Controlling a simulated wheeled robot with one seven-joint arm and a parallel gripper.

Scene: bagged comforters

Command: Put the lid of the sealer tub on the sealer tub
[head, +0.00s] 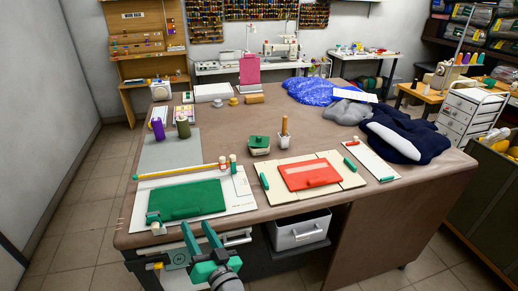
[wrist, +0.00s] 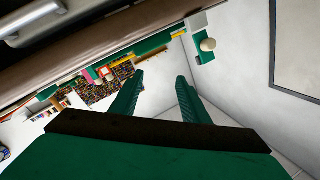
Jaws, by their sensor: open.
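A small pale tub with a green top (head: 259,145) stands in the middle of the brown table in the head view; I cannot tell whether the green top is a separate lid. Beside it on the right is a small white pot (head: 284,140) with a wooden handle standing up in it. I cannot tell for sure which is the sealer tub, nor pick out its lid. My gripper (head: 198,229) is open and empty at the table's front left edge, well short of both. In the wrist view its two green fingers (wrist: 160,80) are apart with nothing between them.
A green board (head: 186,200) lies on a white sheet at the front left, with a small green block (head: 154,218) at its corner. A red board (head: 310,175) lies right of it. Purple (head: 158,128) and olive (head: 183,126) bottles stand behind. A dark blue bundle (head: 410,135) fills the right.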

